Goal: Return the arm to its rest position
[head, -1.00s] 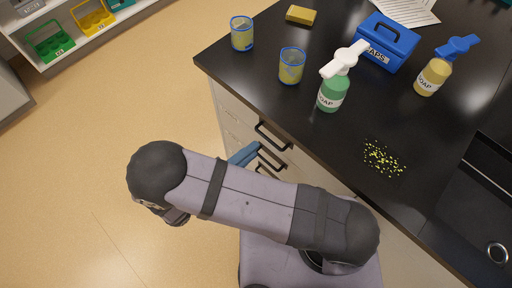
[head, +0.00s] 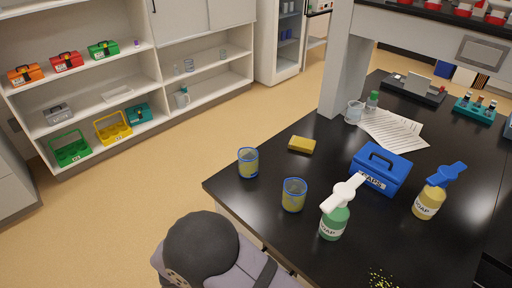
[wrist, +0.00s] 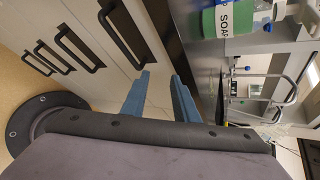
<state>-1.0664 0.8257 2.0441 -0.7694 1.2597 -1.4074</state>
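My arm (head: 205,250) shows at the bottom of the head view, in front of the black bench's near left corner. Only a dark rounded joint and part of a grey link are in that view. My gripper is not visible there. In the wrist view my gripper (wrist: 161,76) has two blue fingers standing apart with nothing between them, so it is open and empty. It appears in front of the white drawer fronts (wrist: 85,18) with black handles, beside the dark bench edge. A large part of my arm fills the lower wrist view.
On the bench stand two blue-rimmed yellow cups (head: 248,163) (head: 293,195), a yellow sponge (head: 302,145), a green soap bottle (head: 333,224), a yellow soap bottle (head: 428,204) and a blue box (head: 381,168). Yellow specks (head: 382,280) lie at the front. Floor (head: 110,215) to the left is clear.

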